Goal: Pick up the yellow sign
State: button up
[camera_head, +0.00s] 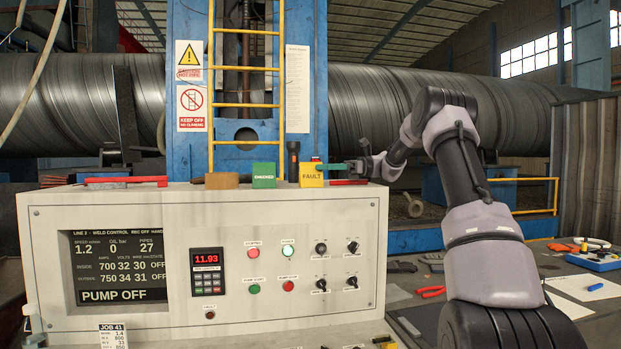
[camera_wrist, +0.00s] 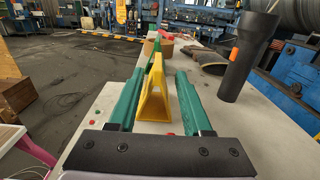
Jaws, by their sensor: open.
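The yellow sign (camera_head: 311,175), a small folded tent marked FAULT, stands upright on top of the grey control console (camera_head: 130,205). In the wrist view the yellow sign (camera_wrist: 153,98) is seen end-on, between the two green fingers. My gripper (camera_head: 328,167) reaches in from the right at the console top, beside the sign. In the wrist view my gripper (camera_wrist: 161,78) is open, with one finger on each side of the sign and a visible gap at the right finger. The left finger is very close to the sign; I cannot tell if it touches.
A green CHECKED sign (camera_head: 263,175) stands just left of the yellow one, with a brown roll (camera_head: 222,181) beyond it. A black flashlight (camera_wrist: 248,55) stands upright close by. A yellow ladder (camera_head: 246,105) rises behind the console. Tools lie on the bench at right.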

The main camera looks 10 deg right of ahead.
aim_at(301, 165)
jog(key=a, duration=0.7)
jog(key=shift+r, duration=0.25)
grip_shut()
